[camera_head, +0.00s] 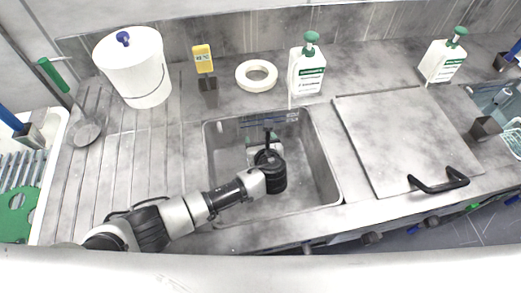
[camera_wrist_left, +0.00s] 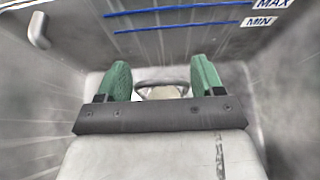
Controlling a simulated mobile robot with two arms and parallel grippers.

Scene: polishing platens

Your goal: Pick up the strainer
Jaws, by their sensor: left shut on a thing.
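My left gripper (camera_head: 264,146) reaches down into the grey sink basin (camera_head: 222,185). In the left wrist view its two green fingertips (camera_wrist_left: 161,80) stand apart, with the strainer (camera_wrist_left: 162,92) between them. The strainer shows as a small metal loop over a pale part; its lower part is hidden behind the gripper body. The gripper is shut on it. In the head view the wrist and gripper cover most of the strainer. My right gripper is in neither view.
A white bucket (camera_head: 146,83), a yellow-topped device (camera_head: 203,60), a white ring (camera_head: 256,75) and a white bottle (camera_head: 306,75) stand behind the basin. A grey lid with a black handle (camera_head: 385,130) lies to the right. Basin walls surround the left gripper closely.

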